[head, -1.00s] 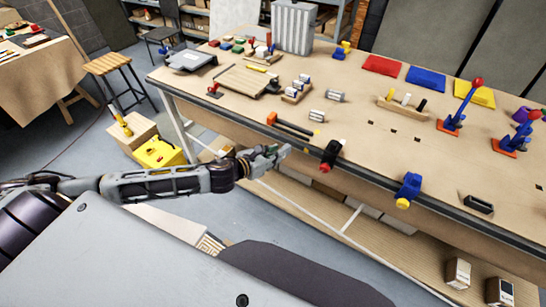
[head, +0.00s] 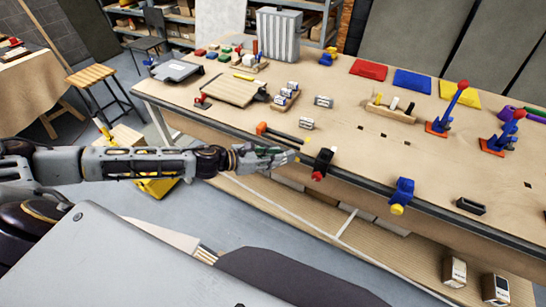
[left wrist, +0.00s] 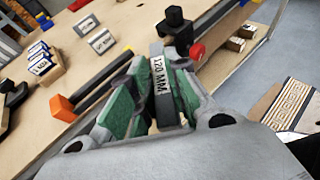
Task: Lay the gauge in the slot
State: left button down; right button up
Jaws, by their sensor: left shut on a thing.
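My left gripper (head: 290,157) is at the front edge of the bench, beside the black-and-red clamp. In the left wrist view its green-padded fingers (left wrist: 152,98) are shut on a dark gauge with a white "120 MM" label (left wrist: 159,74). The gauge is mostly hidden by the fingers in the head view. A small wooden rack (head: 284,103) holds several white-labelled blocks farther back; it also shows in the left wrist view (left wrist: 50,76). Two similar blocks (head: 323,101) (head: 306,123) lie loose on the bench. I cannot tell which opening is the slot. My right gripper is out of view.
A hammer with an orange end (head: 262,128) lies just behind my left gripper. The black-and-red clamp (head: 323,163) and a blue-and-yellow clamp (head: 402,194) sit on the bench edge. Red-knobbed toggle clamps (head: 447,115) stand at right. Bare bench top (head: 375,165) lies between.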

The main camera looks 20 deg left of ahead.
pick_arm(q)
jog(key=shift+w+r+m+g+h, duration=0.25)
jog(key=shift+m+g+h, duration=0.15)
jog(key=shift+m+h, duration=0.1)
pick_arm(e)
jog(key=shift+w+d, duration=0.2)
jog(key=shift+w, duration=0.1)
pick_arm(q)
jog(key=shift+d, duration=0.1)
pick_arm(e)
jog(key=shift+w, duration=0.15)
pick_arm(q)
jog(key=shift+w+r+m+g+h, duration=0.15)
jog(key=shift+m+g+h, duration=0.15)
jog(key=shift+m+g, duration=0.2)
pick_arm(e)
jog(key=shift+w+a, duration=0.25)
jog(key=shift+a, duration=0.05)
